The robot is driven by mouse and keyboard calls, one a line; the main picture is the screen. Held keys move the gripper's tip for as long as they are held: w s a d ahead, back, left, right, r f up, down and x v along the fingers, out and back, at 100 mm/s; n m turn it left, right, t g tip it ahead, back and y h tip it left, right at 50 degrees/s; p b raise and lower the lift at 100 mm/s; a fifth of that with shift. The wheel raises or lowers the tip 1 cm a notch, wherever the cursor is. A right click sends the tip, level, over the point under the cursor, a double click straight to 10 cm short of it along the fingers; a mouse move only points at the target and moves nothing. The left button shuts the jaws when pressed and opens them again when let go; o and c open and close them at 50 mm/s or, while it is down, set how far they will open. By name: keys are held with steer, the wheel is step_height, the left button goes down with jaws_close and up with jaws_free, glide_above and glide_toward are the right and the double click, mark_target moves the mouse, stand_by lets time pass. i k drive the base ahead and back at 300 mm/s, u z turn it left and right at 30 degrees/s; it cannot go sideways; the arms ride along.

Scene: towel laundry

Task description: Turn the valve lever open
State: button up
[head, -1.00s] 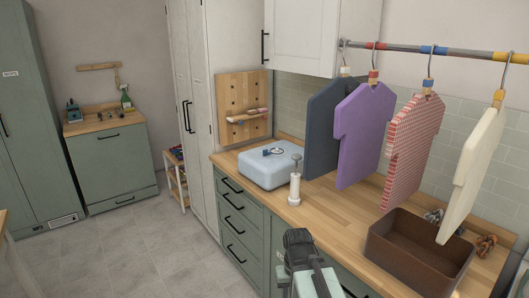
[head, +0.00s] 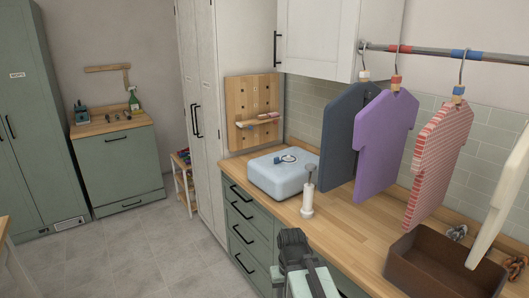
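I cannot make out a valve lever for certain. A light blue box (head: 284,176) on the wooden counter has a small blue ring-shaped fitting with a dark part (head: 286,159) on top; I cannot tell whether it is a lever. My dark arm end (head: 292,245) shows at the bottom centre, in front of the green drawers and apart from the box. Its fingertips cannot be told apart, and nothing held is visible.
A white upright post (head: 308,198) stands by the counter's front edge. A brown basin (head: 440,268) is at right, below hanging shirts (head: 384,145). A far green cabinet (head: 120,165) carries a spray bottle (head: 134,101) and small items. The grey floor (head: 150,250) at left is clear.

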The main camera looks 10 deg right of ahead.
mark_target(277, 160)
steer(key=u, duration=0.5)
steer(key=i, duration=1.85)
steer(key=u, duration=0.2)
